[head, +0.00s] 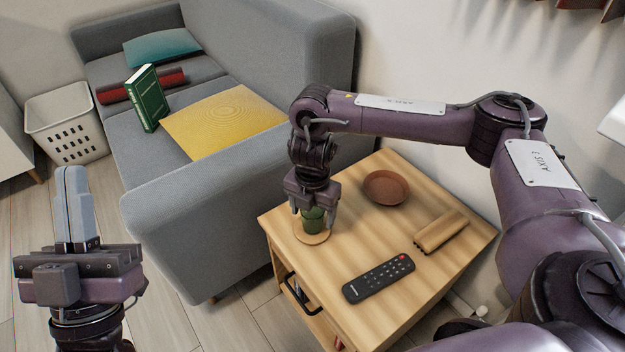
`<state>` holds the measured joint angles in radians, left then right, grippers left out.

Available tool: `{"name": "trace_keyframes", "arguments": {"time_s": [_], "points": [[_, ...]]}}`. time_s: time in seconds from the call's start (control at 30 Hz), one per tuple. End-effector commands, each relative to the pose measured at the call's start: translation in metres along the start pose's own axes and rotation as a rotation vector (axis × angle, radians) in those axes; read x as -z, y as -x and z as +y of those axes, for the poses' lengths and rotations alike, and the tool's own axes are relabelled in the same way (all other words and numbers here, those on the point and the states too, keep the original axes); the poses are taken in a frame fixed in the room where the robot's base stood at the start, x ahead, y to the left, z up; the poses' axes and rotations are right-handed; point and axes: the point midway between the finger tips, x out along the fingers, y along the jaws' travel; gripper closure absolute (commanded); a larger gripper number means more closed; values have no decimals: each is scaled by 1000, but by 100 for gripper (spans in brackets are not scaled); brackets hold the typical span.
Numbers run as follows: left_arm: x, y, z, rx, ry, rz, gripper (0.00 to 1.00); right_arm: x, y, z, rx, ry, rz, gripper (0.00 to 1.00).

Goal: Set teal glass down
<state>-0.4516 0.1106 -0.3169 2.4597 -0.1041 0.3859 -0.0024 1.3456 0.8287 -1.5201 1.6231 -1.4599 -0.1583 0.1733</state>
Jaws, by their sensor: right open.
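The teal glass (313,222) looks dark green and stands upright on a round wooden coaster (312,238) at the left corner of the wooden side table (340,262). My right gripper (313,212) points down over the glass, with its open fingers on either side of it. The gripper hides the upper part of the glass, and I cannot tell whether a finger touches it. My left gripper (75,205) is at the lower left, pointing up, shut and empty, far from the table.
On the table are a brown bowl (386,187), a black remote (379,278) and a tan folded case (440,232). A grey sofa (215,215) stands left of the table, holding cushions, a green book (147,98) and a red roll. A white basket (66,125) stands at far left.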

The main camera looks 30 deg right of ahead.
Motion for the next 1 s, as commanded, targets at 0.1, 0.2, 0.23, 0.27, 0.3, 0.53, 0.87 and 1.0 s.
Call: {"name": "trace_keyframes", "arguments": {"time_s": [0.1,0.2,0.23,0.27,0.3,0.53,0.87,1.0], "points": [[-28,5,0,3,5,-146,100,0,9,0,0,0,0,30],[-52,14,1,6,10,-265,100,0,14,0,0,0,0,30],[-58,16,1,6,12,-301,100,0,16,0,0,-1,0,30],[-65,20,2,6,13,-337,100,0,17,0,0,-1,0,30],[-74,25,2,7,16,-384,100,0,20,0,0,-1,0,30],[-120,59,6,8,29,-652,100,0,32,0,0,-1,-1,30],[-169,125,13,3,50,-1024,100,0,49,0,-1,0,-1,30],[-182,157,17,0,60,-1179,100,0,56,0,0,0,-1,30]]}}
